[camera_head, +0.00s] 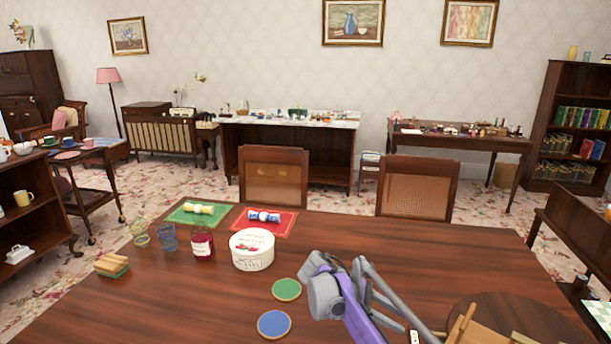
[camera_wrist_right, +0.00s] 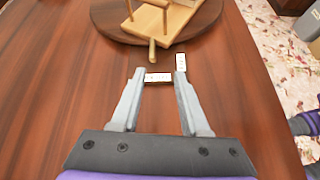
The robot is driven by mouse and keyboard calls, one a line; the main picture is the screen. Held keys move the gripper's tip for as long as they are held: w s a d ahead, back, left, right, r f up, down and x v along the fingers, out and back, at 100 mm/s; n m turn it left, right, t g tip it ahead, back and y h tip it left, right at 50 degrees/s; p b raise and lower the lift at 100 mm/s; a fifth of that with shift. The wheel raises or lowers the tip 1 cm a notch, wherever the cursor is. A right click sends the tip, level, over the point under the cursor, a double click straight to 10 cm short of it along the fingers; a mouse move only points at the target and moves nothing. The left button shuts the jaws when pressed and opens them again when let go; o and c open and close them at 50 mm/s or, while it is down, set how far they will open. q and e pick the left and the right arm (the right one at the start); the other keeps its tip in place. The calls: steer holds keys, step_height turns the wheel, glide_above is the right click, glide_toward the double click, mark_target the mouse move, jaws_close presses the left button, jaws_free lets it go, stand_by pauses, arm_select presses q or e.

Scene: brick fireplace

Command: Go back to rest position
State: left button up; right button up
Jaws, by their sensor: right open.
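My right gripper (camera_wrist_right: 159,74) is open, with its two grey fingers apart over the brown wooden table (camera_wrist_right: 60,85). A small white tile with markings (camera_wrist_right: 158,77) lies in the gap between the fingertips in the wrist view. I cannot tell whether the fingers touch it. A second white tile (camera_wrist_right: 181,62) lies just beyond the right fingertip. In the head view my purple and grey right arm reaches over the front of the table (camera_head: 180,305), and its fingers run toward the lower right. My left gripper is not in view.
A round dark board (camera_head: 520,312) with a wooden rack stands at the front right. Green (camera_head: 286,289) and blue (camera_head: 274,324) coasters, a white tub (camera_head: 252,262), a red jar (camera_head: 202,246), glasses and a sponge stack (camera_head: 112,264) stand left of my arm. Two chairs stand behind the table.

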steer(key=s+a+f+m+t+y, duration=0.25)
steer(key=s+m+y, duration=0.2)
steer(key=s, duration=0.55)
steer(key=s+a+f+m+t+y, duration=0.1)
steer(key=s+f+m+t+y, duration=0.25)
steer(key=s, duration=0.75)
steer(key=s+a+f+m+t+y, duration=0.1)
steer(key=s+f+m+y, duration=0.2)
steer(key=s+m, duration=0.5)
arm_select(q)
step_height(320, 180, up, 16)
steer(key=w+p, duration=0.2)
steer(key=p, duration=1.2)
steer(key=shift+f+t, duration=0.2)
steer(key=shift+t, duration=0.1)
arm_select(e)
step_height(320, 180, up, 15)
steer(key=n, duration=0.2)
steer(key=shift+s+a+t, duration=0.25)
steer(key=shift+a+t, duration=0.1)
steer(key=shift+t, duration=0.05)
steer(key=shift+s, duration=0.1)
